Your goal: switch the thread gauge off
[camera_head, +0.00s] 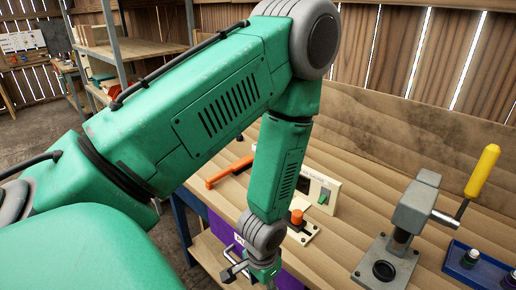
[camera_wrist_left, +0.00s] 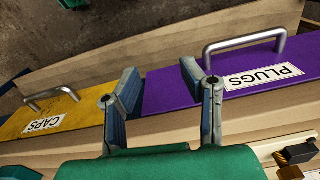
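What looks like the thread gauge, a pale panel (camera_head: 322,188) with a green switch (camera_head: 323,196), stands on the wooden bench, partly hidden behind my left forearm. An orange knob (camera_head: 297,216) on a small plate is in front of it. The switch's setting is too small to tell. My left gripper (camera_head: 262,274) points down at the bench's front edge, left of and nearer than the knob. In the left wrist view its two fingers (camera_wrist_left: 160,75) are apart with nothing between them. My right gripper is not in view.
A purple PLUGS drawer (camera_wrist_left: 240,81) and a yellow CAPS drawer (camera_wrist_left: 75,106) with metal handles lie below the gripper. A grey press (camera_head: 411,212) with a yellow handle and a blue block (camera_head: 480,269) stand at right. An orange handle (camera_head: 228,171) lies behind my forearm.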

